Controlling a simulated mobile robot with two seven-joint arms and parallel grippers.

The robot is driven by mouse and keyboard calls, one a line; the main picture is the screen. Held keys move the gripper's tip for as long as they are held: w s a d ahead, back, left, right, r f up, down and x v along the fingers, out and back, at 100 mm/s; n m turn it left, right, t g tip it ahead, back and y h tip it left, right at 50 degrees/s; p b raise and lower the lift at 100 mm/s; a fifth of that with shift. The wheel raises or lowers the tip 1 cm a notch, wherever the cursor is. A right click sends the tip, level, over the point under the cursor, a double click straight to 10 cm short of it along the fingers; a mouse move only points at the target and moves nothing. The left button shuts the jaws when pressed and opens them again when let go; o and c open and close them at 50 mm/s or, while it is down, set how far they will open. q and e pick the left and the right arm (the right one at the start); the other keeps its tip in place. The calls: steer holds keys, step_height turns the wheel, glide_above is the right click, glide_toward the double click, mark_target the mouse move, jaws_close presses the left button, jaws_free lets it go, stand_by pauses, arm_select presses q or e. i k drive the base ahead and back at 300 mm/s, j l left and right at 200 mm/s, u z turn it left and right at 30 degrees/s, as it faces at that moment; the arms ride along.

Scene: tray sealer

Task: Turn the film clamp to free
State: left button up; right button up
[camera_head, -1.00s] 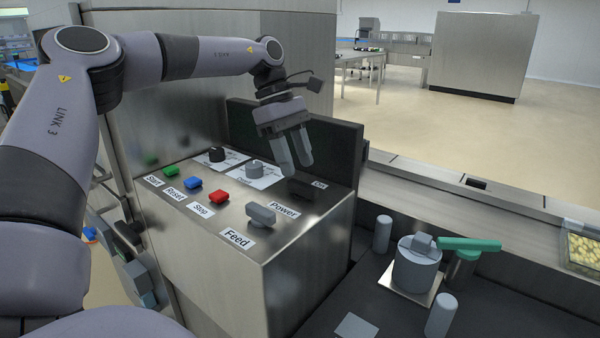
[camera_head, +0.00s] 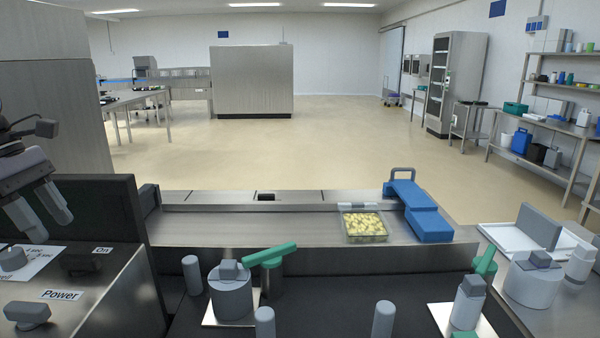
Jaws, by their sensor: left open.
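No label in view names the film clamp. A green lever (camera_head: 270,254) sits on a short grey post beside a grey round knob unit (camera_head: 231,292) on a pale plate, at the lower middle. A second green lever (camera_head: 486,262) shows at the right, by a grey cylinder (camera_head: 468,301). My left gripper (camera_head: 51,228) is open and empty at the left edge, above the control panel and well left of both levers. My right gripper is not in view.
The control panel has a Power switch (camera_head: 27,314) and an On label. Grey upright pegs (camera_head: 192,275) stand around the knob unit. Behind, a clear tray of yellowish pieces (camera_head: 364,226) sits on the steel conveyor, next to a blue part (camera_head: 428,222). The floor beyond is open.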

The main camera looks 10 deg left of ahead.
mark_target(484, 264)
steer(key=k, duration=0.95)
